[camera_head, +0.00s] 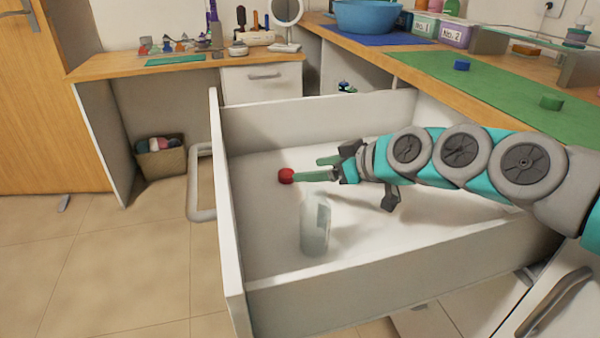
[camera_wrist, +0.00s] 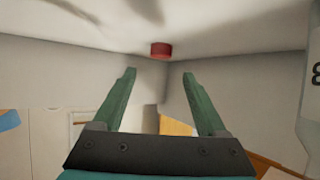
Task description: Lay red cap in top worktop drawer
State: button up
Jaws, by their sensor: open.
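The red cap (camera_head: 286,176) is inside the open white drawer (camera_head: 231,210), seemingly on its floor near the left wall. My gripper (camera_head: 307,169) reaches into the drawer from the right. Its green fingers are spread and empty, and the cap shows just off their tips. In the wrist view the cap (camera_wrist: 161,50) is beyond the open fingertips (camera_wrist: 159,74), roughly centred between them and apart from them. The drawer floor fills the top of that view.
A clear bottle (camera_head: 315,228) stands in the drawer near its front left, close to my gripper. The drawer walls surround my arm's end. A blue cap (camera_head: 462,65) and a green cap (camera_head: 551,102) lie on the green mat (camera_head: 430,66) on the right worktop.

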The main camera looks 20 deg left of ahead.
jog(key=shift+v, duration=2.2)
